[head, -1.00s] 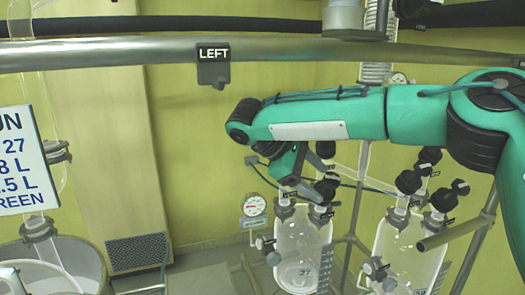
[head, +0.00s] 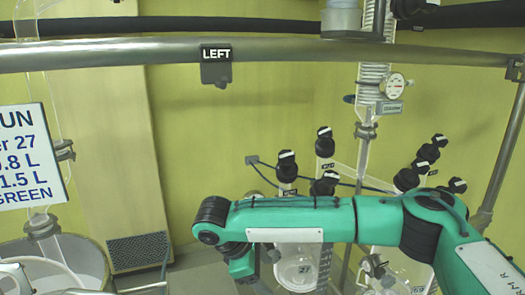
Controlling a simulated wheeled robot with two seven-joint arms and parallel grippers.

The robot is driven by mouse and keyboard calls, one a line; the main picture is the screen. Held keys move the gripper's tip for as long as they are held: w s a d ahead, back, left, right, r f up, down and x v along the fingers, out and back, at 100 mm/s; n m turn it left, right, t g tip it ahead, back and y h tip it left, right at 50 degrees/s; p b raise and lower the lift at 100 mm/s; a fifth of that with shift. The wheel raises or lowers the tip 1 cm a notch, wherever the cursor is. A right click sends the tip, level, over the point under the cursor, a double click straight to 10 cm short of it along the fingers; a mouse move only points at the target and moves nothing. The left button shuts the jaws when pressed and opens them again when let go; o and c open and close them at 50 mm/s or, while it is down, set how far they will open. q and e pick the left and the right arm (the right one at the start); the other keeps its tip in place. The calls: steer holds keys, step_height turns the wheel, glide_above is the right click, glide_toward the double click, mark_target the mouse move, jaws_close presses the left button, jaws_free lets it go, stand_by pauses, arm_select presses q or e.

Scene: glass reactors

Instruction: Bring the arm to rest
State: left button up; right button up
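My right arm (head: 300,219), teal with black joints, comes in from the lower right and reaches left across the lower middle of the head view. Its wrist end (head: 240,264) hangs down in front of the left glass reactor, labelled 27 (head: 297,271). I cannot make out the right gripper's fingers. I cannot tell whether the arm touches any glass.
A steel rail (head: 300,50) with a LEFT sign (head: 215,67) crosses the top. Black-capped necks (head: 325,145) rise behind the arm. A glass column with a gauge (head: 393,87) stands at upper right. A label board (head: 30,155) and large vessel (head: 90,257) are left.

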steer(key=s+a+f+g+y, duration=0.2)
steer(key=s+a+f+y, duration=0.75)
steer(key=s+f, duration=0.4)
steer(key=s+d+f+m+t+h, duration=0.1)
steer(key=s+d+f+m, duration=0.35)
steer(key=d, duration=0.65)
steer(key=s+d+f+m+t+h, duration=0.1)
steer(key=s+d+f+m, duration=0.2)
steer(key=s+d+m, duration=0.5)
steer(key=s+d+f+m+t+h, duration=0.1)
steer(key=s+d+f+m+t, duration=0.2)
steer(key=d, duration=1)
step_height(320, 180, down, 38)
steer(key=s+g+b, duration=0.3)
steer(key=b, duration=0.2)
arm_select(q)
step_height(320, 180, down, 8)
steer(key=b, duration=0.3)
steer(key=shift+w, duration=0.35)
arm_select(e)
steer(key=s+d+f, duration=0.1)
steer(key=s+f, duration=0.8)
steer(key=f, duration=0.1)
steer(key=s+d+f+g, duration=0.1)
steer(key=s+d+f, duration=0.1)
steer(key=s+f, duration=0.7)
step_height(320, 180, down, 2)
steer(key=shift+d+f+h, duration=0.1)
steer(key=shift+d+h, duration=0.2)
steer(key=shift+h, duration=0.05)
